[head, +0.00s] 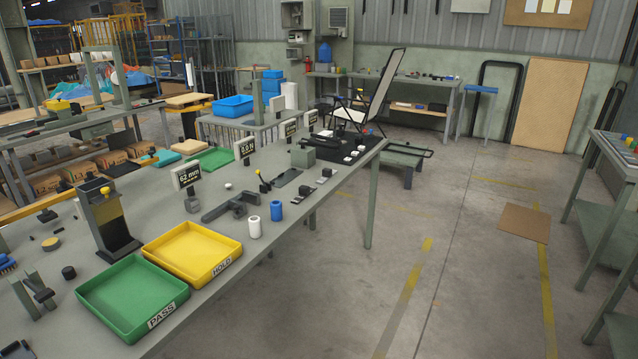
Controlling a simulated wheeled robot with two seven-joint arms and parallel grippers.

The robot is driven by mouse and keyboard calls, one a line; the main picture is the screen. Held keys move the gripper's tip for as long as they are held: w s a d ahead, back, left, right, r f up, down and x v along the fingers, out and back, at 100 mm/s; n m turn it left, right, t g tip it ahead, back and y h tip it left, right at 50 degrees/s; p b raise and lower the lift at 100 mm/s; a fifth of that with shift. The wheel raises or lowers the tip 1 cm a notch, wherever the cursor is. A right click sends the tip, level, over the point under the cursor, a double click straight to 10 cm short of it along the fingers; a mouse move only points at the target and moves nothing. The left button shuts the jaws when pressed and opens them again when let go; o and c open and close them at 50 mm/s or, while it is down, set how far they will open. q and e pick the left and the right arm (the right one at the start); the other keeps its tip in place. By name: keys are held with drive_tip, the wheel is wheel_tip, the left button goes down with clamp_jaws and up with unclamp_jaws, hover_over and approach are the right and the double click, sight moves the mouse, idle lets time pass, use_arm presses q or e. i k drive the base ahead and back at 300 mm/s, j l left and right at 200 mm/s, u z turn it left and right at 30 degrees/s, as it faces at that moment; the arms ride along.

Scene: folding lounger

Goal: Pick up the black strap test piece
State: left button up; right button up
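A flat dark strip (286,178) lies on the grey-green workbench (205,226), beyond the dark grey clamp-like tool (231,207). It may be the black strap test piece, but at this size I cannot tell for sure. Several other small black pieces lie on the bench, among them a dark block (69,272) left of the green tray. Neither of my grippers shows in the head view, and nothing is seen touching the strip.
A green PASS tray (94,292) and a yellow HOLD tray (160,256) sit empty at the bench's near edge. A dark upright stand (106,222) rises behind them. White (255,228) and blue (276,211) rolls stand near the edge. Floor to the right is mostly open.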

sight(304, 190)
drive_tip(key=i+u, duration=0.1)
drive_tip(key=u, duration=0.3)
drive_tip(key=i+l+u, duration=0.1)
drive_tip(key=u, duration=0.25)
drive_tip(key=i+l+u, duration=0.1)
drive_tip(key=u, duration=0.3)
drive_tip(key=i+l+u, duration=0.15)
drive_tip(key=l, duration=0.2)
drive_tip(key=i+l+u, duration=0.15)
drive_tip(key=l, duration=0.25)
drive_tip(key=i+l+u, duration=0.15)
drive_tip(key=l, duration=0.3)
drive_tip(key=i+l+u, duration=0.15)
drive_tip(key=l, duration=0.25)
drive_tip(key=i+l+u, duration=0.15)
drive_tip(key=l, duration=0.3)
drive_tip(key=i+l, duration=0.1)
drive_tip(key=l, duration=0.35)
drive_tip(key=i+l, duration=0.1)
drive_tip(key=l, duration=0.3)
drive_tip(key=i+l, duration=0.1)
drive_tip(key=l, duration=0.35)
drive_tip(key=i+l, duration=0.1)
drive_tip(key=l, duration=0.35)
